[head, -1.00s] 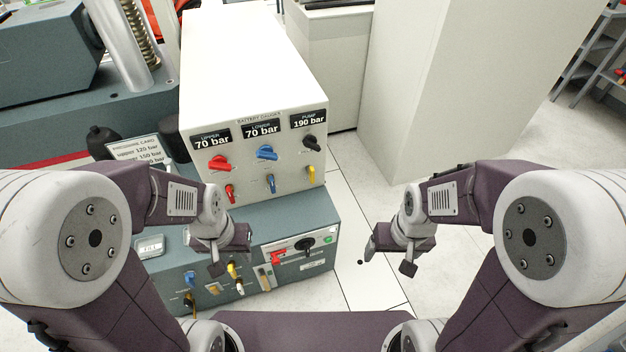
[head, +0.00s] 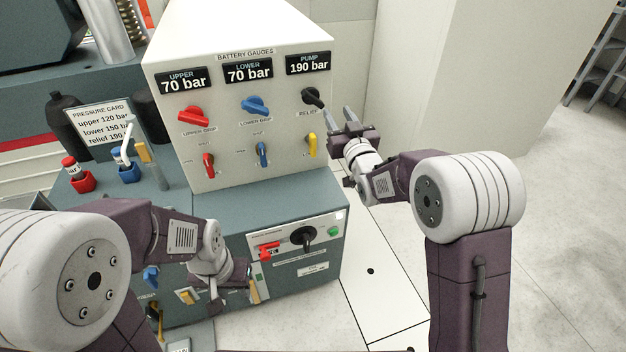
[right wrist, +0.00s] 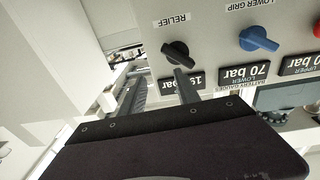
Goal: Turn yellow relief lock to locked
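The yellow relief lock (head: 311,145) is a small upright lever at the right of the white panel's lower row, below the black relief knob (head: 313,97). The knob also shows in the right wrist view (right wrist: 176,50); the yellow lock does not. My right gripper (head: 339,116) is at the panel's right edge, up and to the right of the lock. Its two fingers are apart with nothing between them, and one fingertip is close to the black knob; I cannot tell if they touch. My left gripper (head: 232,288) is low in front of the teal cabinet, and its opening is unclear.
The white gauge box (head: 240,120) also carries red and blue knobs and levers. The pump reads 190 bar. A pressure card (head: 98,127) stands at the left. The teal cabinet (head: 330,230) is below. Floor is clear at right.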

